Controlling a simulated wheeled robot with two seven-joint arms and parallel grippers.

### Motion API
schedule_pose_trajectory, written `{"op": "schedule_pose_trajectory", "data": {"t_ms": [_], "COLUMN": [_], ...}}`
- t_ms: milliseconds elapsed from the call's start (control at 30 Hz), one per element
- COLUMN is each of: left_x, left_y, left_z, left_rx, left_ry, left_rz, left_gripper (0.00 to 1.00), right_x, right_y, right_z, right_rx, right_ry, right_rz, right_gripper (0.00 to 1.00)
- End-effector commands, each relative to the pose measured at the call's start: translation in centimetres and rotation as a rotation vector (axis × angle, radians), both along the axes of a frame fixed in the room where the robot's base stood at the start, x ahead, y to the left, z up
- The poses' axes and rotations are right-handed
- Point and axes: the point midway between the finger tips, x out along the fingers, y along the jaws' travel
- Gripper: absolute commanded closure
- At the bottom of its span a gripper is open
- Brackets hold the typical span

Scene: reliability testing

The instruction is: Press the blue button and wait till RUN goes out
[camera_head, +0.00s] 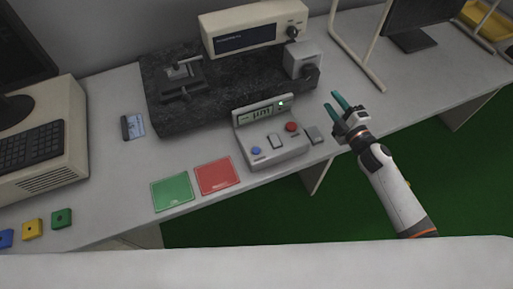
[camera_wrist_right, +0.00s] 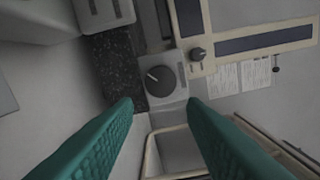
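The grey control box (camera_head: 272,143) stands at the table's front edge in the head view. It carries a blue button (camera_head: 256,151) at its left, a red button (camera_head: 291,127) at its right and a light rocker switch between them. Its display panel (camera_head: 261,113) shows dark characters, too small to read, and a lit green lamp (camera_head: 281,104). My right gripper (camera_head: 338,101), with teal fingers, is open and empty to the right of the box, apart from it. In the right wrist view its fingers (camera_wrist_right: 160,105) are spread wide. My left gripper is not in view.
A dark stone slab (camera_head: 215,95) with a clamp fixture and a knobbed machine (camera_head: 252,29) lies behind the box. Green (camera_head: 172,191) and red (camera_head: 217,176) mats lie left of it. A beige frame (camera_head: 352,45) stands at the back right. Coloured blocks (camera_head: 32,229) lie far left.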

Motion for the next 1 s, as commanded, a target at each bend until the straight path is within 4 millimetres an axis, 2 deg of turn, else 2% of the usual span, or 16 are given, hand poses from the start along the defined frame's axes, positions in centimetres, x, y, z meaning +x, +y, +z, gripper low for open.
{"op": "schedule_pose_trajectory", "data": {"t_ms": [33, 200, 233, 1000], "left_x": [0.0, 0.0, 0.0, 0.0], "left_y": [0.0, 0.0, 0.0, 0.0], "left_z": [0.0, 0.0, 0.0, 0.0], "left_rx": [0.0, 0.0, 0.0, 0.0], "left_ry": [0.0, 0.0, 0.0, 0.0], "left_rz": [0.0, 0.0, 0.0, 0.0], "left_gripper": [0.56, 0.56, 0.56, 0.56], "right_x": [0.0, 0.0, 0.0, 0.0], "right_y": [0.0, 0.0, 0.0, 0.0], "right_z": [0.0, 0.0, 0.0, 0.0], "right_rx": [0.0, 0.0, 0.0, 0.0], "right_ry": [0.0, 0.0, 0.0, 0.0], "right_rz": [0.0, 0.0, 0.0, 0.0], "right_gripper": [0.71, 0.99, 1.0, 1.0]}}
